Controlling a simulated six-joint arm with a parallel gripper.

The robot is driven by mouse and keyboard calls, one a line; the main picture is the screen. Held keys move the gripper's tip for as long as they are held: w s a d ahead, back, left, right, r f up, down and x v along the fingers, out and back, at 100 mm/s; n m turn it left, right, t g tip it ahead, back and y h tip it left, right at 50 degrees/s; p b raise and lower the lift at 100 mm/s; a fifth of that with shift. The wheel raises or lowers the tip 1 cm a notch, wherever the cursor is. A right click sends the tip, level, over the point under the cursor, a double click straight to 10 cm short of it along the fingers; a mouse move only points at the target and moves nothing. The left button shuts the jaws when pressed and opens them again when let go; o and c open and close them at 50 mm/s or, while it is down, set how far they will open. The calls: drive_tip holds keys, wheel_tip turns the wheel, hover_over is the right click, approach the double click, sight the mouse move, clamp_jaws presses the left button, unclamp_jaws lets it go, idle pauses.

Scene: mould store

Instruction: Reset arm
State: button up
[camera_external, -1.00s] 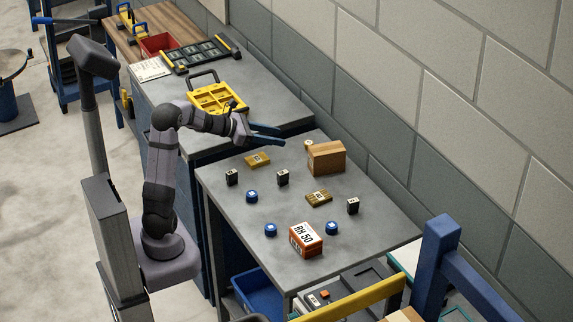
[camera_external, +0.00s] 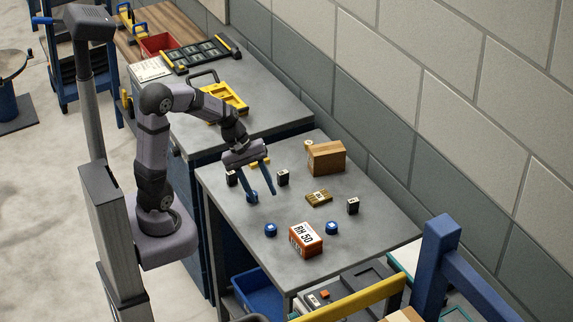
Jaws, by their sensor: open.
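My gripper (camera_external: 262,194) is open, with its two blue fingers spread and pointing down over the left part of the grey table (camera_external: 363,233). No object shows held between the fingers. One finger overlaps a blue round piece in the picture; I cannot tell if they touch. The gripper body partly hides a yellow block (camera_external: 264,162) behind it and a small black block (camera_external: 231,180) at its left. My arm reaches from its base at the left.
On the table stand a cardboard box (camera_external: 326,159), an orange box (camera_external: 307,242), a yellowish block (camera_external: 319,198), black blocks (camera_external: 283,178) (camera_external: 352,206) and blue round pieces (camera_external: 271,230) (camera_external: 331,228). A wall (camera_external: 400,160) runs along the right.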

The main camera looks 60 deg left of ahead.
drive_tip(key=s+m+g+y+p, duration=0.1)
drive_tip(key=s+m, duration=0.2)
drive_tip(key=s+m+y+p, duration=0.1)
drive_tip(key=s+m, duration=0.2)
drive_tip(key=m, duration=0.1)
drive_tip(key=s+m+g+y+p, duration=0.1)
drive_tip(key=s+m, duration=0.2)
drive_tip(key=shift+s+d+r+g+y+p, duration=0.2)
drive_tip(key=shift+s+g+y+p, duration=0.1)
drive_tip(key=shift+s+y, duration=0.1)
drive_tip(key=shift+s+a+m+y, duration=0.2)
drive_tip(key=shift+s+m, duration=0.1)
drive_tip(key=shift+m, duration=0.35)
drive_tip(key=shift+s+a+m+y, duration=0.15)
drive_tip(key=shift+s+m+y, duration=0.1)
drive_tip(key=shift+m, duration=0.4)
